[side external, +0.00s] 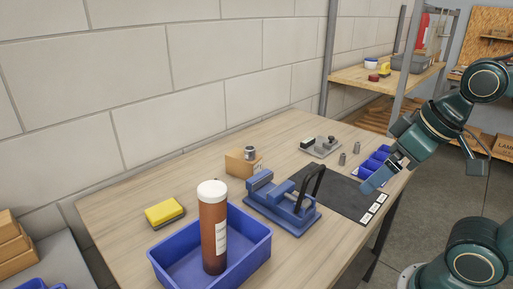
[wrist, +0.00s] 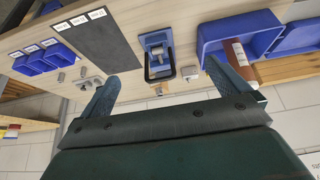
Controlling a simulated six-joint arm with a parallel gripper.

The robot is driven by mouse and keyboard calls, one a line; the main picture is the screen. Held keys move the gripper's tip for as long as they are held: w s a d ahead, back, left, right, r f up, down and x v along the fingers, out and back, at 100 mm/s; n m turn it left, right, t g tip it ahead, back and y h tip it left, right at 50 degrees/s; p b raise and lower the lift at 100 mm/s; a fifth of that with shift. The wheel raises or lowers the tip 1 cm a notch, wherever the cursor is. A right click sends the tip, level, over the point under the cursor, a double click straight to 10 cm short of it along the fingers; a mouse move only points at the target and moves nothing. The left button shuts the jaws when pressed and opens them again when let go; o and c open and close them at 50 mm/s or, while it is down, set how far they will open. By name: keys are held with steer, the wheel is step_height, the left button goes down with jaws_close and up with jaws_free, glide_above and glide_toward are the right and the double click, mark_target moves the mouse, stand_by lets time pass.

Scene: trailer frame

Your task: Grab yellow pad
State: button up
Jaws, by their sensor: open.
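The yellow pad (side external: 164,212) lies on the left part of the wooden table in the side view, with a dark layer under it. It is just behind the blue bin. My gripper (side external: 375,183) is at the table's right end, above the dark mat and far from the pad. In the wrist view my gripper (wrist: 168,88) shows two spread fingers with nothing between them. I cannot make out the pad in the wrist view.
A blue bin (side external: 254,252) holds a tall brown bottle (side external: 213,240) with a white cap. A blue clamp device (side external: 282,203), a cardboard box (side external: 243,163) and a dark mat (side external: 335,190) lie between gripper and pad. Small blue trays (side external: 372,168) are near my gripper.

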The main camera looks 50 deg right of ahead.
steer(key=shift+w, duration=0.1)
steer(key=w+a+r, duration=0.2)
steer(key=w+a, duration=0.2)
steer(key=w, duration=0.8)
steer(key=w+a+r, duration=0.1)
steer(key=w+a, duration=0.3)
steer(key=w, duration=0.7)
steer(key=w+a+f+m+g, duration=0.1)
steer(key=w+a+f, duration=1.2)
steer(key=w+a, duration=0.2)
steer(key=shift+w+a, duration=0.35)
steer(key=shift+w, duration=0.35)
steer(key=shift+f, duration=0.2)
glide_toward(162, 209)
steer(key=shift+x, duration=2.45)
